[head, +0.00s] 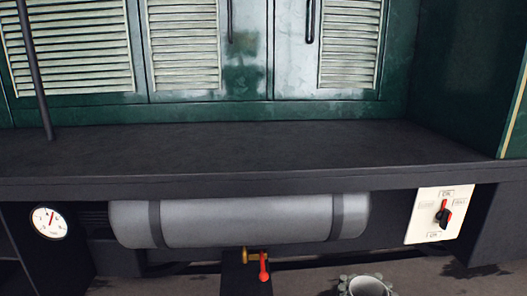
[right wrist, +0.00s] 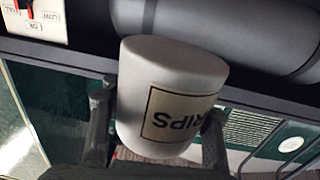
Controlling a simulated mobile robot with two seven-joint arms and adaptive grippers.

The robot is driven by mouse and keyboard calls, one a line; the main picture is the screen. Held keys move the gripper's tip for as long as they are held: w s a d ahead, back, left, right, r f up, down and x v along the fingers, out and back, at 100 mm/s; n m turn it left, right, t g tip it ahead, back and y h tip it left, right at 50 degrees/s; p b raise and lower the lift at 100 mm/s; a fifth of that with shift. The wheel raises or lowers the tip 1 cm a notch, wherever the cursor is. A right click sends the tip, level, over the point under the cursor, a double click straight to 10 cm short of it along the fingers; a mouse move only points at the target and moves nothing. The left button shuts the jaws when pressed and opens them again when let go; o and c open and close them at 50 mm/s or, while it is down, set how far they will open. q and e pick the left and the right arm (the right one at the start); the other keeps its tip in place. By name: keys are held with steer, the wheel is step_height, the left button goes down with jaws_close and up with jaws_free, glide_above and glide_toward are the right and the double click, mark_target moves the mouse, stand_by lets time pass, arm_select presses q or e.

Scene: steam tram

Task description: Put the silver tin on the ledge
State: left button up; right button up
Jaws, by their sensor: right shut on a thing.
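The silver tin (right wrist: 172,95) is a pale cylinder with a framed label; the letters "RIPS" show upside down in the right wrist view. My right gripper (right wrist: 160,125) is shut on it, with one dark finger on each side. The tin's smooth end faces the grey tank in that picture; I cannot tell the gap between them. The ledge (head: 240,148) is a wide dark shelf in front of the green panelling, and its top is bare. I cannot make out either gripper in the head view.
Under the ledge are a grey tank (head: 240,222), a round gauge (head: 49,222), a red-handled valve (head: 263,265) and a switch plate (head: 440,215). A dark rod (head: 36,75) stands at the ledge's left. A grey knobbed ring (head: 368,286) shows at the bottom edge.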

steer(key=shift+s+f, duration=0.8)
steer(key=shift+f, duration=0.05)
arm_select(q)
steer(key=shift+w+a+f, duration=0.15)
steer(key=shift+w, duration=0.05)
arm_select(e)
steer(key=shift+w+r, duration=0.1)
